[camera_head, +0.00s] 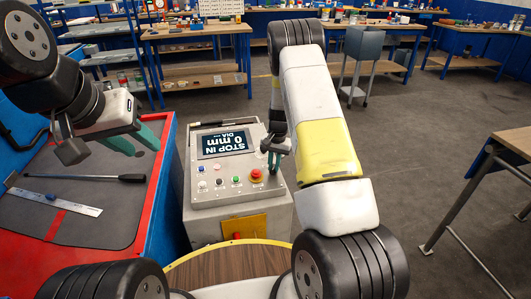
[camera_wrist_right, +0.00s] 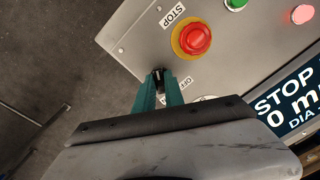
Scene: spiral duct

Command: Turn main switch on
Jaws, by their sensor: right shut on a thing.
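The main switch is a small black knob (camera_wrist_right: 158,75) on the sloped grey control panel (camera_head: 208,206), beside a label reading OFF. My right gripper (camera_wrist_right: 159,82) has its teal fingers closed around this knob in the wrist view. In the head view the right gripper (camera_head: 273,165) is at the panel's right edge, above the red emergency stop button (camera_head: 256,175), and it hides the switch there. My left gripper (camera_head: 146,153) hangs at the left with its teal fingers apart and empty, away from the panel.
A red-edged workbench (camera_head: 165,170) with a ruler (camera_head: 60,203) and a black-handled tool (camera_head: 118,177) stands left.

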